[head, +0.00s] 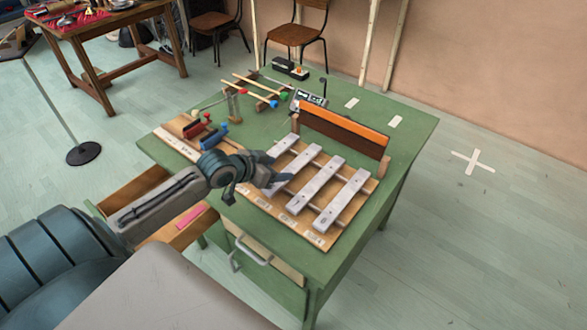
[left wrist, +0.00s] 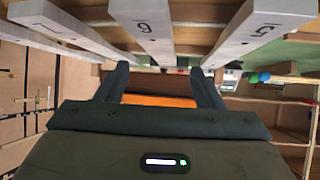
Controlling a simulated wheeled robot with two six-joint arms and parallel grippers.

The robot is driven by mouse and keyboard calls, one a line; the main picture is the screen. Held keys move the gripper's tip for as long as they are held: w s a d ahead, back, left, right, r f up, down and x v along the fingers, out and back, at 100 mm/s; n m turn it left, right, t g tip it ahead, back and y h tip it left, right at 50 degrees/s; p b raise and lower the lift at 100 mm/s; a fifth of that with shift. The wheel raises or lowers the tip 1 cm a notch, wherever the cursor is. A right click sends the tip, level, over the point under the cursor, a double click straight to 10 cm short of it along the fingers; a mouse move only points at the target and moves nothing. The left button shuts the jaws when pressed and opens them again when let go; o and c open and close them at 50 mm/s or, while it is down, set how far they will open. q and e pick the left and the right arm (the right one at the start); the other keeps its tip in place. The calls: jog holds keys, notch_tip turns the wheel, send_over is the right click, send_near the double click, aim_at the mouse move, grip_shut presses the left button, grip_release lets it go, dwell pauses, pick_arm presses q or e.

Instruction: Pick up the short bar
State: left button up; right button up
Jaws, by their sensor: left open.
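Several pale metal bars lie side by side across rails on a wooden board (head: 259,201) on the green table. The nearest bar (head: 342,201) and its neighbour (head: 316,183) are clear in the head view; bars farther left are partly behind my gripper. I cannot tell surely which is the short bar. My left gripper (head: 272,172) is open over the left part of the row. In the left wrist view, its two fingers (left wrist: 160,78) are apart and empty, near a bar marked 6 (left wrist: 146,28). A bar marked 5 (left wrist: 257,30) is to its right.
An orange-topped brown panel (head: 343,134) stands behind the bars. Mallets (head: 257,88), a small device (head: 308,99) and red and blue clamp-like items (head: 213,137) are on the table. An open drawer (head: 178,236) juts out at left. The table's right edge is clear.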

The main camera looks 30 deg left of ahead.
aim_at(294, 167)
pick_arm(q)
jog(key=shift+w+d+f, duration=0.1)
jog(key=shift+w+f, duration=0.05)
jog(key=shift+w, duration=0.2)
jog(key=shift+p+x, duration=0.3)
jog(key=shift+x, duration=1.8)
pick_arm(e)
jog(key=shift+s+d, duration=0.5)
jog(key=shift+d, duration=0.15)
jog(key=shift+r, duration=0.1)
pick_arm(q)
jog(key=c, duration=1.3)
grip_shut()
pick_arm(e)
jog(key=shift+s+a, duration=0.15)
jog(key=shift+a, duration=0.45)
jog(key=shift+d, duration=0.25)
